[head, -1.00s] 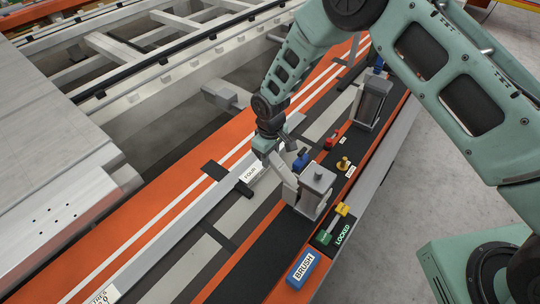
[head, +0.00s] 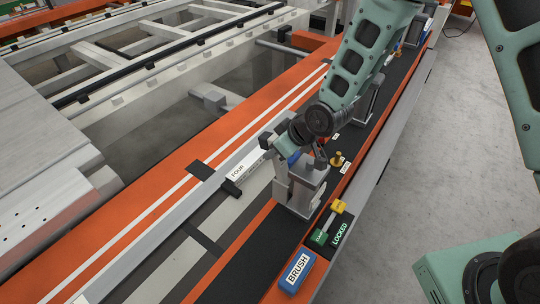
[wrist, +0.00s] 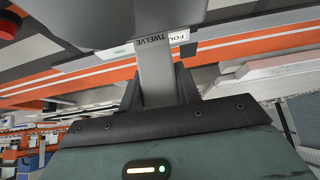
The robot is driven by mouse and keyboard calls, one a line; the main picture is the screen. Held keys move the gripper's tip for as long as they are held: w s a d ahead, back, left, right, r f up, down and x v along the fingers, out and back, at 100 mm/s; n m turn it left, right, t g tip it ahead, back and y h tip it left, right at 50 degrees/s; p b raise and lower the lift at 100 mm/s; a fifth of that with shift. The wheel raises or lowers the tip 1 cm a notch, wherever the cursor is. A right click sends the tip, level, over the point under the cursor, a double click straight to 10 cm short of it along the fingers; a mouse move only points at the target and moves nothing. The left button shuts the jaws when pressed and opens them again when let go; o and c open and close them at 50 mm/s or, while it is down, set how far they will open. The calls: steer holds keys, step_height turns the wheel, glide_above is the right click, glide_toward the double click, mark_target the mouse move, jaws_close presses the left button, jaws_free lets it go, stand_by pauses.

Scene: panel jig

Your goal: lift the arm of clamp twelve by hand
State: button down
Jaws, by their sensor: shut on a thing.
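The arm of clamp twelve (wrist: 156,75) is a flat grey bar lettered TWELVE. In the wrist view it runs between the two dark fingers of my gripper (wrist: 158,92), which is shut on it. In the head view my gripper (head: 279,146) is tilted over at the top of the clamp, beside the grey clamp body (head: 309,187). The clamp body stands upright on the dark strip along the rail. My wrist and forearm hide most of the clamp arm there, so its exact angle is hard to tell.
A label FOUR (head: 243,166) lies on the bar left of the clamp. In front are a LOCKED plate (head: 341,230) with a green and yellow lever and a blue BRUSH block (head: 297,270). A brass knob (head: 337,159) stands right of the clamp. Grey floor lies clear at right.

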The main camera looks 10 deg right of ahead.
steer(key=shift+s+d+r+t+y+b, duration=0.15)
steer(key=shift+s+d+t+y+b, duration=0.25)
steer(key=shift+d+t+y+b, duration=0.15)
steer(key=shift+a, duration=0.1)
steer(key=c, duration=1)
jaws_free()
steer(key=p+v, duration=1.7)
steer(key=p, duration=0.3)
steer(key=shift+r, duration=0.4)
steer(key=shift+p, duration=0.4)
